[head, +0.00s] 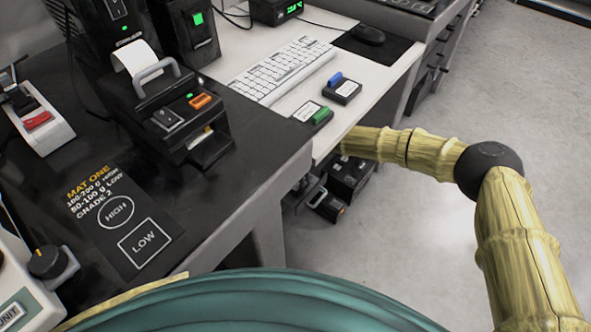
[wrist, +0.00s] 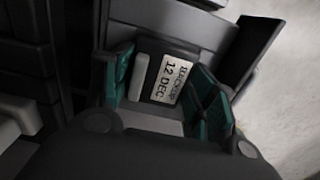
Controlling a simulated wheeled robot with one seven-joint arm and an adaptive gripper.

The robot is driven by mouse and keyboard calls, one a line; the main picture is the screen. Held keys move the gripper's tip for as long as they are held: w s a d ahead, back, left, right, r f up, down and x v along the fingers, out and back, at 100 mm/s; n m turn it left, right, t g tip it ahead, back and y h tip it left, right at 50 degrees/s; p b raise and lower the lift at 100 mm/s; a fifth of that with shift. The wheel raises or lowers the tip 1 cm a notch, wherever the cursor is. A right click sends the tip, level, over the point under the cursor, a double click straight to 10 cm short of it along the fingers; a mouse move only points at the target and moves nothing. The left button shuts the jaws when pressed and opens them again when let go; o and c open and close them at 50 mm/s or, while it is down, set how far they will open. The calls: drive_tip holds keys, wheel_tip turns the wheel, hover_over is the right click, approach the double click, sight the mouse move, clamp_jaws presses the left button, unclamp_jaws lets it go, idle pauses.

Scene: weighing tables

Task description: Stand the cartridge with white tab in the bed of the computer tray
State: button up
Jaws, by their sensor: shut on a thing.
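In the wrist view my gripper (wrist: 163,88) has its teal fingers shut on a dark cartridge (wrist: 155,92). The cartridge has a white tab (wrist: 138,76) on one side and a label (wrist: 168,80) reading "BACKUP 12 DEC". A grey and dark housing (wrist: 172,38) lies just beyond it, with a dark panel (wrist: 250,50) to the right. I cannot tell whether the cartridge touches the housing, nor make out the tray bed. In the head view my arm reaches under the white desk, and the gripper and held cartridge are hidden. Dark equipment (head: 350,178) shows there.
On the white desk (head: 232,50) lie a blue-tabbed cartridge (head: 343,90), a green-tabbed cartridge (head: 312,116), a keyboard (head: 285,68) and a mouse (head: 368,34). A black table (head: 235,165) with a label printer (head: 175,115) stands at left. The floor (head: 420,210) at right is clear.

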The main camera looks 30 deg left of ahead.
drive_tip(key=shift+f, duration=0.15)
drive_tip(key=o, duration=1.1)
drive_tip(key=o, duration=0.4)
drive_tip(key=shift+f, duration=0.1)
drive_tip(key=shift+p, duration=0.3)
